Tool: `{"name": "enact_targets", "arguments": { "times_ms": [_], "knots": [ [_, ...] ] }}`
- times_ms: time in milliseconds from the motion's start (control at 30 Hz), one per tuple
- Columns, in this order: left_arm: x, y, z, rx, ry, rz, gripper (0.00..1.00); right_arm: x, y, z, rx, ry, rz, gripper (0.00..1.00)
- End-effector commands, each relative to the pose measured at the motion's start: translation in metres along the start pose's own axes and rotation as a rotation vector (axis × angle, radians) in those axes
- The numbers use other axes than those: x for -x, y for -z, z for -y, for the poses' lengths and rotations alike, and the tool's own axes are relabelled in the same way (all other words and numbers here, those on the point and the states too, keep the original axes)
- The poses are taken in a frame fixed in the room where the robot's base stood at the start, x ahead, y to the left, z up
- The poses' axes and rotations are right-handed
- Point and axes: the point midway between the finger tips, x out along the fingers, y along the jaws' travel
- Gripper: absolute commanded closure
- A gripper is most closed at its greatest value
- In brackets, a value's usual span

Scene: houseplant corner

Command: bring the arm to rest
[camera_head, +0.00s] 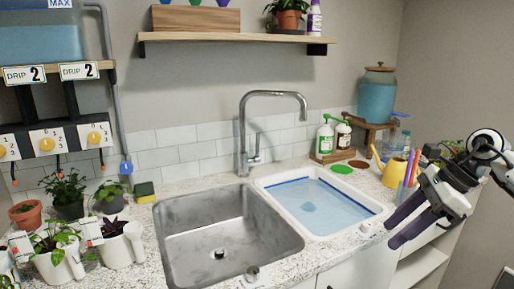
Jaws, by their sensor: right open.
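My right gripper (393,232) is at the right of the head view, in front of the counter's right end. Its two dark fingers are parted with nothing seen between them, and they point left and down. My right arm (484,160) comes in from the right edge. My left gripper and arm are out of the picture.
A steel sink (218,262) and a white basin of water (318,207) are set in the speckled counter. A faucet (243,130) stands behind them. Potted plants (58,260) crowd the left. A yellow watering can (394,172) and pens stand near my right gripper.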

Motion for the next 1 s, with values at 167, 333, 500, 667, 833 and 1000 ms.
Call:
{"name": "enact_targets", "arguments": {
  "times_ms": [167, 333, 500, 667, 833, 1000],
  "knots": [
    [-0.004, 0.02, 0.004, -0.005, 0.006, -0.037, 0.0, -0.037, -0.044, -0.009, -0.005, 0.0, 0.152, 0.58],
    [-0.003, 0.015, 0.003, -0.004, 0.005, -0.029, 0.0, -0.074, -0.105, -0.028, -0.059, -0.017, 0.382, 0.58],
    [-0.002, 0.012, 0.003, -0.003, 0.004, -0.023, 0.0, -0.098, -0.196, -0.067, -0.286, -0.096, 0.799, 0.58],
    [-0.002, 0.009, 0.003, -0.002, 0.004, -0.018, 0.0, -0.082, -0.24, -0.08, -0.7, -0.199, 1.199, 0.58],
    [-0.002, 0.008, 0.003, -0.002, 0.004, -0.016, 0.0, -0.068, -0.213, -0.065, -1.294, -0.294, 1.517, 0.58],
    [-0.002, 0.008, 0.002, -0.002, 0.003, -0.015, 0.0, -0.094, -0.123, -0.061, -2.002, -0.32, 1.684, 0.58]
  ]
}}
